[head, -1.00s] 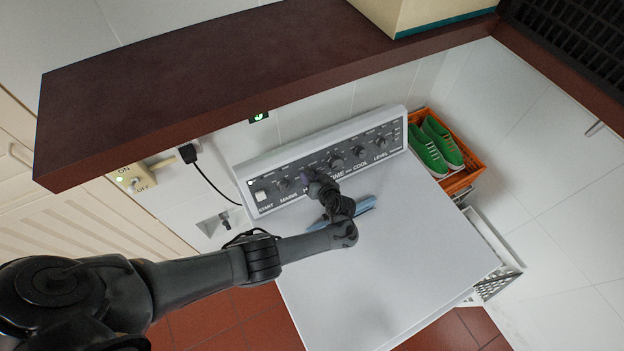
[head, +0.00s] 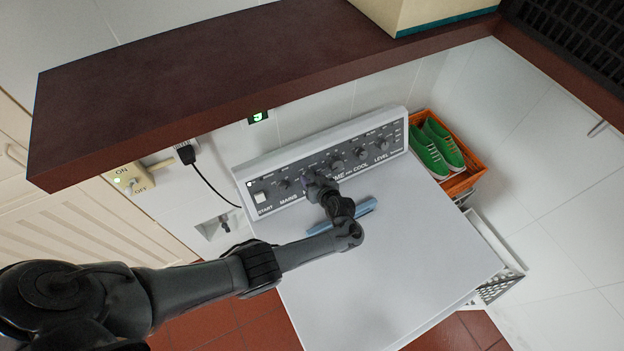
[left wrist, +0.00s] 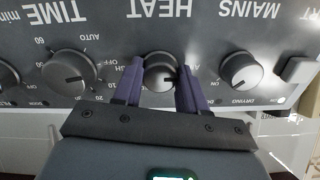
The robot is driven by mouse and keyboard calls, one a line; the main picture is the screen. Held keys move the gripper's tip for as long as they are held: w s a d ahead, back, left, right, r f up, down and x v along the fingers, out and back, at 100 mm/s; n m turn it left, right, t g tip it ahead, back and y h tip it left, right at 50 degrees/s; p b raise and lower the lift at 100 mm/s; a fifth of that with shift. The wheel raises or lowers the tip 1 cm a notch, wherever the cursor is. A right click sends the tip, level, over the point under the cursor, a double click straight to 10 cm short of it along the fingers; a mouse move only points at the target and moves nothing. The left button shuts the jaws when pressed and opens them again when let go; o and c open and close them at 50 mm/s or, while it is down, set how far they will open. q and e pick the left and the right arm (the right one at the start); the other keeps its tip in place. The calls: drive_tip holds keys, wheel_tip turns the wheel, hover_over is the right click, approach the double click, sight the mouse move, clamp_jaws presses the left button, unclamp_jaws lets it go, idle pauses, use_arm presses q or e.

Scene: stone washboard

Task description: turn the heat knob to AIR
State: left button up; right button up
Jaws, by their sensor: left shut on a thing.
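The heat knob (left wrist: 160,73) is a dark round knob with a light pointer line, under the upside-down HEAT label in the left wrist view. The purple fingers of my left gripper (left wrist: 160,88) stand on both sides of it, shut on it. In the left wrist view the pointer lies roughly sideways, to the left. The AIR mark cannot be made out. In the head view my left gripper (head: 316,183) is at the grey control panel (head: 267,170) and hides the heat knob. My right gripper is not in view.
The mains knob (left wrist: 241,72) and the time knob (left wrist: 68,75) flank the heat knob closely. A dark brown shelf (head: 200,85) overhangs the panel. A blue object (head: 367,207) lies on the white machine top (head: 400,260). Green shoes (head: 436,150) sit in an orange crate (head: 470,172).

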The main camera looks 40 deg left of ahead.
use_arm(q)
drive_tip(key=o, duration=1.1)
drive_tip(key=shift+c, duration=0.2)
drive_tip(key=p+v, duration=0.5)
drive_tip(key=v, duration=0.6)
drive_tip(key=shift+a+f, duration=0.1)
drive_tip(key=shift+f, duration=0.05)
